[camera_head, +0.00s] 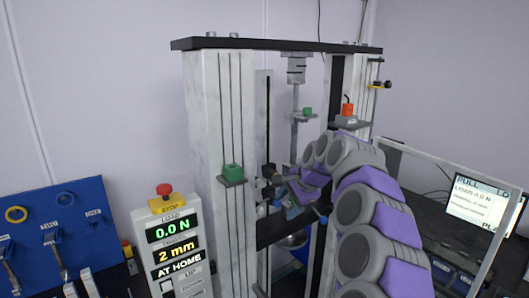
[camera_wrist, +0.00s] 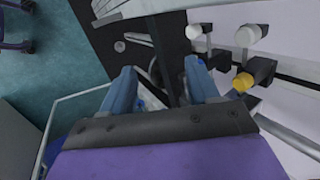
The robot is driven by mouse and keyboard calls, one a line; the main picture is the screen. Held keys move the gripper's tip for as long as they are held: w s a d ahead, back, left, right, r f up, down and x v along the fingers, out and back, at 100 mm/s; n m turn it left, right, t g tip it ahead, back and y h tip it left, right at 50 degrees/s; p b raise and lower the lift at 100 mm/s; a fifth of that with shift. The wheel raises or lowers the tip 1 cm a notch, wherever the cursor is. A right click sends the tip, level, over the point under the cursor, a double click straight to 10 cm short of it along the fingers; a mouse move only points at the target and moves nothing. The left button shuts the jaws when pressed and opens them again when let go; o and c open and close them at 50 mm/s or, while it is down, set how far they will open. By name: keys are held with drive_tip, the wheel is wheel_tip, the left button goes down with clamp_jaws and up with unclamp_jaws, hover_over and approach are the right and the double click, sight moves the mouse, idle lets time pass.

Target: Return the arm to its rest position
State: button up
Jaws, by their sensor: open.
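My arm, purple and grey, reaches from the lower right of the head view into the test machine (camera_head: 215,130). My gripper (camera_head: 293,197) is between the machine's columns, partly hidden by the arm and machine parts. In the wrist view my gripper (camera_wrist: 162,72) shows two blue fingers, spread apart, with no held object visible between them. Dark and metal machine parts lie close beyond the fingertips; contact cannot be told.
A control panel (camera_head: 172,245) reads 0.0 N, 2 mm, AT HOME, with a red stop button on top. A blue tool board (camera_head: 60,240) stands left. A monitor (camera_head: 478,208) stands right, behind a light-framed guard (camera_head: 430,163).

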drive_tip(key=s+a+f+n+g+h+b, duration=0.1)
drive_tip(key=s+f+n+g+b, duration=0.2)
drive_tip(key=s, duration=0.8)
drive_tip(key=s+a+f+n+b, duration=0.15)
drive_tip(key=s+n, duration=0.35)
drive_tip(key=s, duration=0.7)
drive_tip(key=s+d+f+n+g+h+b, duration=0.1)
drive_tip(key=s+d+f, duration=0.2)
drive_tip(key=s+f, duration=0.3)
drive_tip(key=s+d+f+n+g+h+b, duration=0.1)
drive_tip(key=s+d+f, duration=0.2)
drive_tip(key=s, duration=1)
drive_tip(key=s+d+f+n+g+h+b, duration=0.1)
drive_tip(key=s+d+f, duration=0.3)
drive_tip(key=s+f, duration=0.4)
drive_tip(key=shift+s+f+b, duration=0.4)
drive_tip(key=shift+s+b, duration=0.05)
drive_tip(key=shift+s, duration=0.3)
drive_tip(key=shift+c, duration=0.3)
